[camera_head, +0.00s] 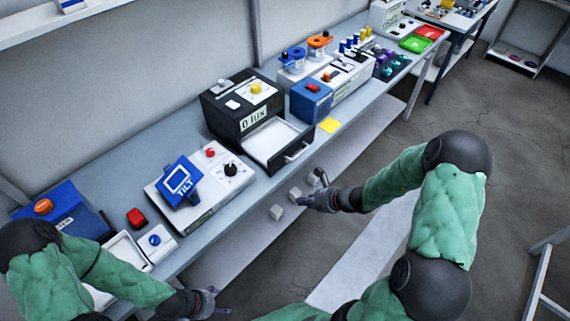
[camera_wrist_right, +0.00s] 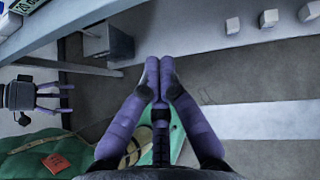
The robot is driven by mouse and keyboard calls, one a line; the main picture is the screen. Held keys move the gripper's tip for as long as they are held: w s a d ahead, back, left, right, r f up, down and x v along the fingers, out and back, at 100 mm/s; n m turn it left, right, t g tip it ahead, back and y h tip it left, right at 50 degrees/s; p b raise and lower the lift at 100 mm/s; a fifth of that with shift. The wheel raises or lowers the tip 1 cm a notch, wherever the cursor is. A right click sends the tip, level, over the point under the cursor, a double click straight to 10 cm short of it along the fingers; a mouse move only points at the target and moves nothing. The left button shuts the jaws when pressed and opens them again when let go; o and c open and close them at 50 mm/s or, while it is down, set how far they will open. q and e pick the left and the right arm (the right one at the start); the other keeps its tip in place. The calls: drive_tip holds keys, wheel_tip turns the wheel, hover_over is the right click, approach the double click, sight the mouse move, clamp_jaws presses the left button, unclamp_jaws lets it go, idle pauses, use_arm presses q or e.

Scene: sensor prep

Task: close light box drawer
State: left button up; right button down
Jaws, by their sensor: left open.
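The light box (camera_head: 228,106) is a black case with a "0 lux" label, standing on the bench in the head view. Its drawer (camera_head: 268,140) is pulled out toward the front edge, with a pale, empty-looking inside and a dark handle (camera_head: 297,153) on its front. My right gripper (camera_head: 312,200) is in front of the bench, apart from the drawer and nearer the camera. In the right wrist view its fingers (camera_wrist_right: 160,66) are together with nothing visible between them. My left gripper (camera_head: 214,301) is open and empty at the bottom of the head view, away from the light box.
A white tilt device (camera_head: 205,190) stands left of the drawer, and a blue box (camera_head: 311,98) and yellow note (camera_head: 329,125) right of it. Pale cubes (camera_head: 276,212) lie on the lower shelf (camera_head: 230,252).

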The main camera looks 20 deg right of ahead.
drive_tip(key=w+d+r+m+t+h, duration=0.1)
drive_tip(key=w+d+r+m+t, duration=0.2)
drive_tip(key=d+r, duration=0.25)
drive_tip(key=b, duration=0.2)
approach(281, 165)
drive_tip(key=x, duration=0.3)
drive_tip(key=f+x, duration=0.1)
drive_tip(key=x, duration=0.1)
drive_tip(key=shift+s, duration=0.25)
drive_tip(key=shift+w+a+r+h, duration=0.1)
drive_tip(key=shift+w+a+h, duration=0.25)
drive_tip(key=shift+w, duration=0.4)
drive_tip(key=shift+w, duration=0.1)
